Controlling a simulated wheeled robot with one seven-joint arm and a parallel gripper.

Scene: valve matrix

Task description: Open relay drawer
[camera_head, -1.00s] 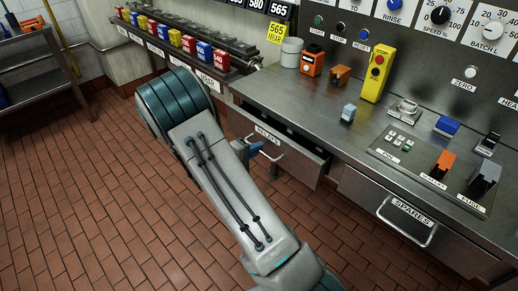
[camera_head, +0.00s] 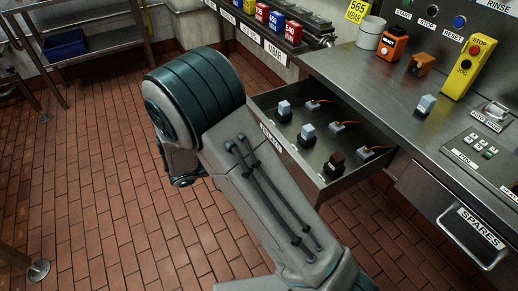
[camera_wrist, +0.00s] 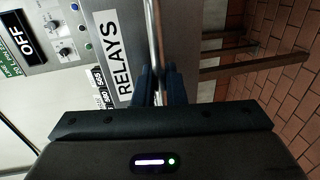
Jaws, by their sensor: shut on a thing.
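The relay drawer (camera_head: 262,101) is pulled well out from under the steel counter in the head view. Several small relays with grey, white or dark tops stand in it, some with orange wires. In the wrist view the drawer front carries a RELAYS label (camera_wrist: 118,55), and its metal bar handle (camera_wrist: 154,45) runs up from between my fingers. My gripper (camera_wrist: 158,84) is shut on the handle. In the head view my arm hides the gripper, the handle and part of the drawer front.
The SPARES drawer (camera_head: 446,219) is shut at the right. Tiled floor (camera_head: 90,190) is open at the left. A metal rack stands at upper left.

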